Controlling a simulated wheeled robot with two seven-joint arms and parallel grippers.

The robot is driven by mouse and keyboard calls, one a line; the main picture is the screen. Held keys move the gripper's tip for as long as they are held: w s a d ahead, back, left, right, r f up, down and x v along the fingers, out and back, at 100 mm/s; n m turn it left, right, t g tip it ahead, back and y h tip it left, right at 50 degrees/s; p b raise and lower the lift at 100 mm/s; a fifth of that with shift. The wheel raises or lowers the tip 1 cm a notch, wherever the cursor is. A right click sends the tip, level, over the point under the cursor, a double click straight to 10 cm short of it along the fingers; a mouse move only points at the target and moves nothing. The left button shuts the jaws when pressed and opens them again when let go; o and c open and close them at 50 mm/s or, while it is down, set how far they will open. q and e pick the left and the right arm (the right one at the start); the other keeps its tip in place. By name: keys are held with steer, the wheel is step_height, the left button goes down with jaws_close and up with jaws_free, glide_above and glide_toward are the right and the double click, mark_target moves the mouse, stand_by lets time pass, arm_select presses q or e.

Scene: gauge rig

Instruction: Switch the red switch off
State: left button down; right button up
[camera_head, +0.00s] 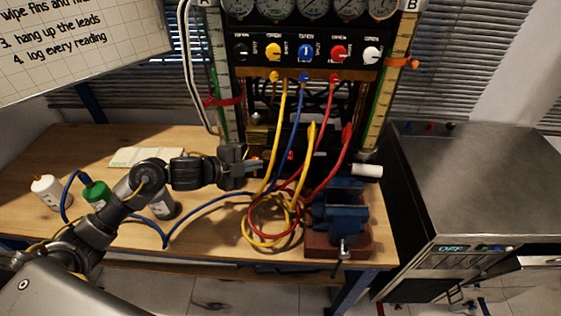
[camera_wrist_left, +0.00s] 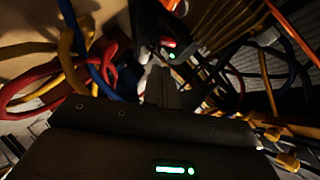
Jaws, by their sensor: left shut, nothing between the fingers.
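My left gripper (camera_head: 260,166) reaches in from the left over the workbench, fingers shut and empty, pointing at the dark lower part of the gauge rig behind the hanging leads. A small red switch (camera_wrist_left: 168,43) with a green light beside it shows in the left wrist view, just beyond the tips of my left gripper (camera_wrist_left: 160,72). The tips look close to it; I cannot tell whether they touch. A small red spot (camera_head: 291,155) shows among the leads in the head view. The switch's position is too small and dark to read. My right gripper is not in view.
Yellow, red and blue leads (camera_head: 284,130) hang in front of the rig and coil on the bench. A blue vise (camera_head: 340,218) stands to the right. Bottles (camera_head: 47,190) and a notepad (camera_head: 147,157) are at the left. A metal cabinet (camera_head: 480,180) stands at far right.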

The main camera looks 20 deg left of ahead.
arm_select(q)
steer(key=p, duration=0.1)
glide_toward(290, 155)
steer(key=w+d+f, duration=0.3)
steer(key=shift+w+d+f, duration=0.2)
steer(key=shift+d+f, duration=0.05)
steer(key=shift+f, duration=0.15)
